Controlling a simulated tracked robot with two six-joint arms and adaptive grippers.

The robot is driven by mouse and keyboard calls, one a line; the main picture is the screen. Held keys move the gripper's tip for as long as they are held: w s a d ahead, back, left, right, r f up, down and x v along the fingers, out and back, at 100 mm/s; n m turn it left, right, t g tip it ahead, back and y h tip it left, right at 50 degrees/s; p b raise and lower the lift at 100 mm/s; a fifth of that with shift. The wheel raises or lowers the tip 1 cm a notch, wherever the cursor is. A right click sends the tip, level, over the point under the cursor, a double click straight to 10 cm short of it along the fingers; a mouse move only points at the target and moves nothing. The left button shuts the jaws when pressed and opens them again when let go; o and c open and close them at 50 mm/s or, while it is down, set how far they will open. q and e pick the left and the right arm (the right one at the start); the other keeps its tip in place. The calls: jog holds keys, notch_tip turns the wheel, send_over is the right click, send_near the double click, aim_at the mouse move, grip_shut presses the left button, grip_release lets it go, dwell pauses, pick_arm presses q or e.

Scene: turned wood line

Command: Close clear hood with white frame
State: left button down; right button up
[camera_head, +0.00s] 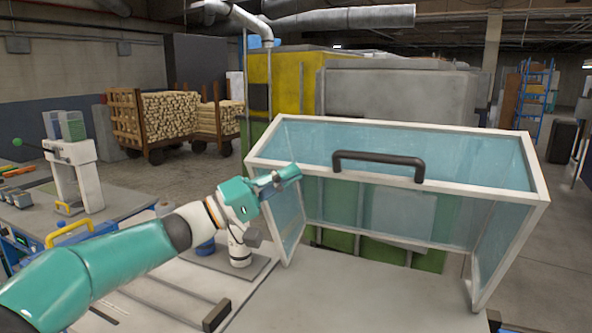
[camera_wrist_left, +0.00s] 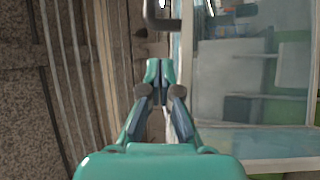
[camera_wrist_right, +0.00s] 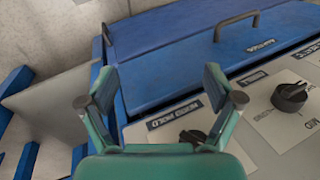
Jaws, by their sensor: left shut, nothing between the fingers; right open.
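The clear hood with the white frame (camera_head: 538,190) stands raised over the grey bench at the right of the head view, its open side facing me. A dark bar handle (camera_head: 378,160) sits on its upper front panel. My left gripper (camera_head: 290,174) is shut and empty beside the hood's left upper edge, left of the handle. In the left wrist view the shut fingertips (camera_wrist_left: 154,75) point toward the handle (camera_wrist_left: 160,22), with the clear panel on the right. Whether they touch the frame I cannot tell. My right gripper (camera_wrist_right: 158,82) is open and empty, outside the head view.
In the right wrist view, a blue cover (camera_wrist_right: 180,50) with a handle and a panel with black knobs (camera_wrist_right: 290,97) lie in front of the right gripper. A white lever press (camera_head: 75,175) stands at the left. A small white fixture (camera_head: 240,245) stands on the bench under my left arm.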

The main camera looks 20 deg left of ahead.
pick_arm(q)
jog(key=p+x, duration=0.3)
jog(key=x, duration=0.5)
pick_arm(e)
notch_tip(320, 180, up, 4)
jog(key=shift+a+f, duration=0.1)
jog(key=shift+f, duration=0.05)
